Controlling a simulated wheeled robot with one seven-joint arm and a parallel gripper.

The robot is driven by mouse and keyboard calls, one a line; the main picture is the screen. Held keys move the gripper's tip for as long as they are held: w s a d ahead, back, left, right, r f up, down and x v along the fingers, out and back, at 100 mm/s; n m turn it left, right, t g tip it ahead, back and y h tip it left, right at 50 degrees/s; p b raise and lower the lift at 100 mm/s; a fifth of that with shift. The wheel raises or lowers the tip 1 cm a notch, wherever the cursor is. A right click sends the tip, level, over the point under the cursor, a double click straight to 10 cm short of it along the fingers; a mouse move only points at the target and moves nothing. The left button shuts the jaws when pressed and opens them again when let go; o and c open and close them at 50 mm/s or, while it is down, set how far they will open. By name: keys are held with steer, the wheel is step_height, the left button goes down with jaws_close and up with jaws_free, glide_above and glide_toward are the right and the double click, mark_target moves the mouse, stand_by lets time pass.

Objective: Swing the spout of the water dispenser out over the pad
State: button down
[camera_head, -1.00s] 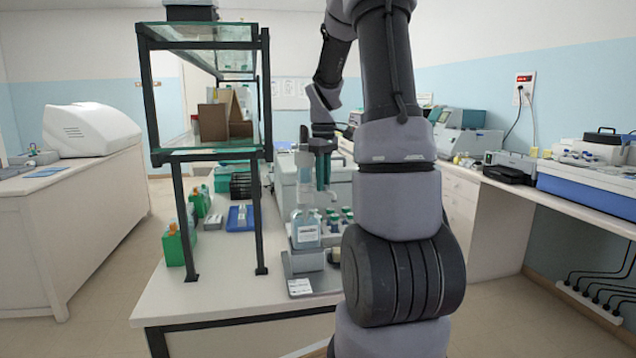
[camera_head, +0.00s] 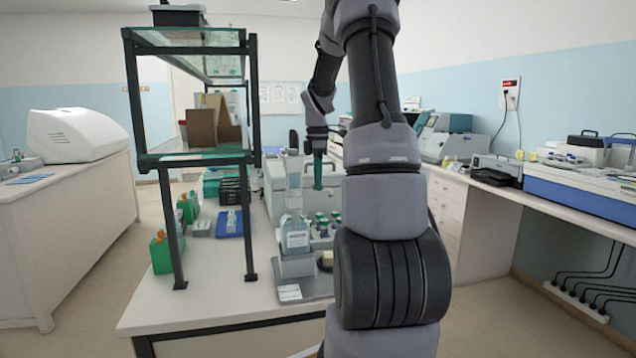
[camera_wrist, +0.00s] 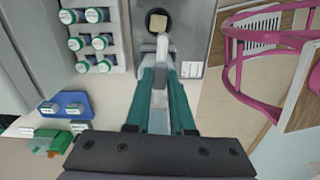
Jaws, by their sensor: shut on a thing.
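The water dispenser (camera_head: 295,236) is a clear, pale blue bottle with a white label and a tall upper part, upright at the near end of the bench. In the wrist view my gripper (camera_wrist: 163,95) has its two teal fingers closed on a pale, translucent part of the dispenser. The whitish spout (camera_wrist: 162,46) reaches beyond the fingertips towards the round, cream pad (camera_wrist: 158,22). The pad sits in a dark round recess on a grey plate (camera_wrist: 190,30). Exact spout-to-pad overlap is hard to tell.
A rack of teal-capped bottles (camera_wrist: 91,42) stands left of the plate in the wrist view. A blue tray (camera_head: 229,223) and green boxes lie under the black-framed shelf (camera_head: 190,155). A pink round frame (camera_wrist: 240,40) is on the right in the wrist view.

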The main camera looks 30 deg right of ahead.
steer(key=shift+w+d+n, duration=0.1)
steer(key=shift+w+n, duration=0.25)
steer(key=shift+n, duration=0.25)
steer(key=c, duration=0.8)
jaws_free()
steer(key=shift+o, duration=0.2)
step_height(320, 180, up, 11)
